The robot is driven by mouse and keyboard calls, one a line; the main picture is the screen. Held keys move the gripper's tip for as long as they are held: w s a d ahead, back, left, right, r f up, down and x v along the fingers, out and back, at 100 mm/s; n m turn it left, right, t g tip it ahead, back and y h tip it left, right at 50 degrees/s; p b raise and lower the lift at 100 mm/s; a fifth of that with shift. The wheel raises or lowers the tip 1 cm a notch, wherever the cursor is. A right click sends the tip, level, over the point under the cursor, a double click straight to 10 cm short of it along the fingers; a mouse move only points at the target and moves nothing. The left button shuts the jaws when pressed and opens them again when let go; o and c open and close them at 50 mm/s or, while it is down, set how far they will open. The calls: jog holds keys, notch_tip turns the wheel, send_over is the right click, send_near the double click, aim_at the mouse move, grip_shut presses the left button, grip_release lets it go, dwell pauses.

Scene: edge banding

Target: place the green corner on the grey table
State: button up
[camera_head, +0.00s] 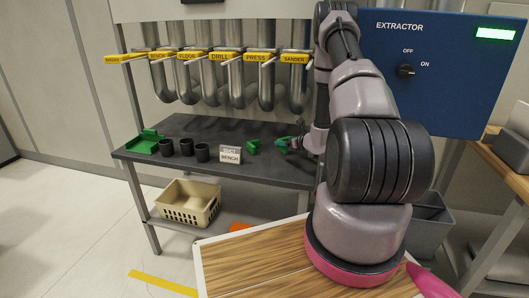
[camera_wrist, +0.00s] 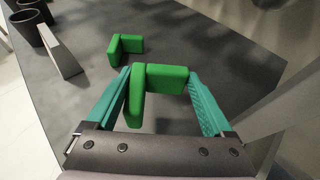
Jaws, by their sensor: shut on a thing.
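My gripper (camera_head: 288,143) is over the right part of the grey table (camera_head: 237,131). In the wrist view its two teal fingers (camera_wrist: 160,100) are shut on a green corner (camera_wrist: 168,79), an L-shaped block. I cannot tell whether that block touches the tabletop. A second green corner (camera_head: 253,146) lies on the table to the left of my gripper. It also shows in the wrist view (camera_wrist: 127,47), beyond the held one and apart from it. In the head view the held corner is mostly hidden by my gripper.
A small sign (camera_head: 230,155), several black cups (camera_head: 186,147) and a green tray-like piece (camera_head: 149,141) stand along the table's left half. A beige basket (camera_head: 189,203) is on the shelf below. Pipes with yellow handles (camera_head: 219,57) hang behind. A wooden board (camera_head: 260,263) is in front.

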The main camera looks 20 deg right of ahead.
aim_at(285, 161)
jog(key=shift+f, duration=3)
jog(key=shift+a+f, duration=0.1)
jog(key=o, duration=1.1)
jog(key=shift+c, duration=0.2)
